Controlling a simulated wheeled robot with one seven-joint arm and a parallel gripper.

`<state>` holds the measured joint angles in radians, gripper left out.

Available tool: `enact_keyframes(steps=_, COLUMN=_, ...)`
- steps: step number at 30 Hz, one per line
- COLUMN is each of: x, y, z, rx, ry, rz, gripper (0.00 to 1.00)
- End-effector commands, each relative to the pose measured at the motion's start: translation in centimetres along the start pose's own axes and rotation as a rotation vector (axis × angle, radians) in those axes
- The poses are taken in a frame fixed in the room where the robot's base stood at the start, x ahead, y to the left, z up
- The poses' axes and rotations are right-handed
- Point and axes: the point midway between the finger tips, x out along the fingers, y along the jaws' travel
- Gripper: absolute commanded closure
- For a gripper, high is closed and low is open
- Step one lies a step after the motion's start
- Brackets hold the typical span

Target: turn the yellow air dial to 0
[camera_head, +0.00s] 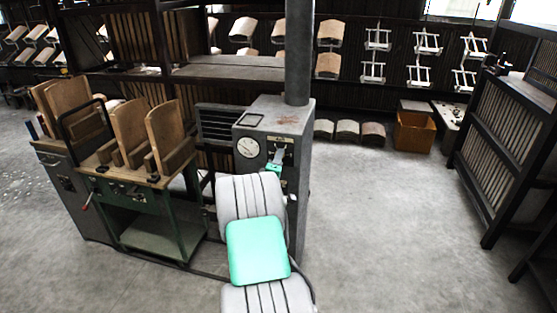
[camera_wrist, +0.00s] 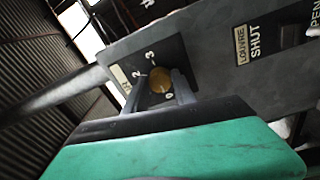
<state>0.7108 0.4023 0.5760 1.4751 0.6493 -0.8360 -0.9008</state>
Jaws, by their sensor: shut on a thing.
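The yellow dial (camera_wrist: 160,79) sits on a dark plate with white numbers on a grey panel in the wrist view. A 2 and a 3 show at its upper left, and what looks like a 0 shows just below it. My gripper (camera_wrist: 162,90) has its two grey fingers closed on either side of the dial. Where the dial points cannot be told. In the head view my gripper (camera_head: 275,163) is against the front of the grey cabinet (camera_head: 262,190), and the dial is too small to make out.
A LOUVRE label with SHUT (camera_wrist: 252,42) and a dark slot are on the panel to the right of the dial. A round white gauge (camera_head: 248,147) is on the cabinet. A green-framed bench (camera_head: 150,185) with wooden forms stands left.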

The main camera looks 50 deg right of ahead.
Motion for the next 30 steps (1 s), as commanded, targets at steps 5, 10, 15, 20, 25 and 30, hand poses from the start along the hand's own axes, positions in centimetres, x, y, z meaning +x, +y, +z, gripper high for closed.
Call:
enact_keyframes(steps=5, x=0.0, y=0.0, z=0.0, rx=-0.006, ry=0.0, rz=0.0, gripper=1.0)
enact_keyframes(steps=10, x=0.0, y=0.0, z=0.0, rx=-0.006, ry=0.0, rz=0.0, gripper=1.0)
enact_keyframes(steps=15, x=0.0, y=0.0, z=0.0, rx=-0.005, ry=0.0, rz=0.0, gripper=0.58)
enact_keyframes(steps=20, x=0.0, y=0.0, z=0.0, rx=-0.005, ry=0.0, rz=0.0, gripper=0.46)
enact_keyframes(steps=25, x=0.0, y=0.0, z=0.0, rx=-0.004, ry=0.0, rz=0.0, gripper=0.46)
enact_keyframes(steps=30, x=-1.3, y=-0.2, z=0.0, rx=-0.005, ry=0.001, rz=-0.001, gripper=0.46)
